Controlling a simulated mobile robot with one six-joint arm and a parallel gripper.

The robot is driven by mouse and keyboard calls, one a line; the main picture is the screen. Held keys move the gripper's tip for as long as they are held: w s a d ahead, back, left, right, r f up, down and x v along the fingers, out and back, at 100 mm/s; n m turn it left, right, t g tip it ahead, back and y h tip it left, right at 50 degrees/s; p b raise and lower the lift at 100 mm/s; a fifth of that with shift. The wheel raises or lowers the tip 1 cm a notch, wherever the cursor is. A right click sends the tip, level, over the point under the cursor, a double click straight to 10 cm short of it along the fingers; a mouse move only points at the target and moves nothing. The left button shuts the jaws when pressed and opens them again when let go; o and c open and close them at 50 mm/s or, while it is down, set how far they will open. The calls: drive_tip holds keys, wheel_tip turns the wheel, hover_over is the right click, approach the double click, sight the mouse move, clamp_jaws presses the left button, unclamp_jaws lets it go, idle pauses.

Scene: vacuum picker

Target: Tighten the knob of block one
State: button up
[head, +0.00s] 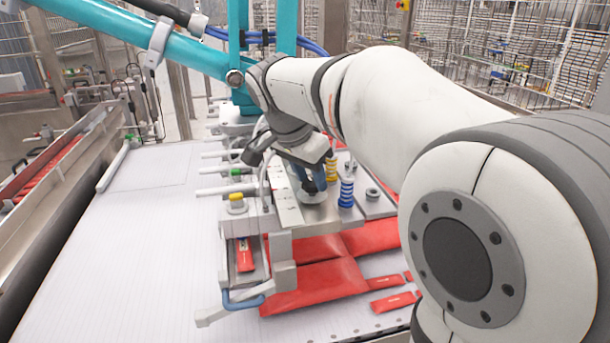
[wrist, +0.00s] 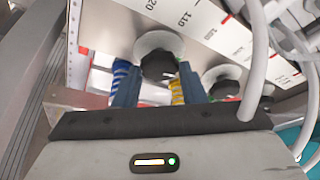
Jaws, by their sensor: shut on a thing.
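A black knob (wrist: 160,62) on a round pale washer shows in the wrist view, against a metal bar (wrist: 108,25) with a printed scale. My gripper (wrist: 158,72) has one dark blue finger on each side of this knob and is shut on it. In the head view, my gripper (head: 316,180) reaches down to the metal picker block. The knob is mostly hidden there by my fingers and wrist. A second dark knob (wrist: 224,80) sits to the right in the wrist view, outside my fingers. I cannot read a block number.
Blue (head: 346,192) and yellow (head: 331,170) springs stand close to my gripper. Red packets (head: 312,285) lie under and around the picker on the white conveyor (head: 130,250). Pale hoses (wrist: 258,65) hang near the second knob. A teal frame (head: 140,35) rises behind.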

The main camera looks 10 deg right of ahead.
drive_tip(key=shift+m+g, duration=0.3)
drive_tip(key=shift+m, duration=0.5)
drive_tip(key=o, duration=1)
drive_tip(key=shift+a, duration=0.1)
drive_tip(key=v, duration=0.7)
drive_tip(key=shift+a+r, duration=0.2)
drive_tip(key=shift+r, duration=0.15)
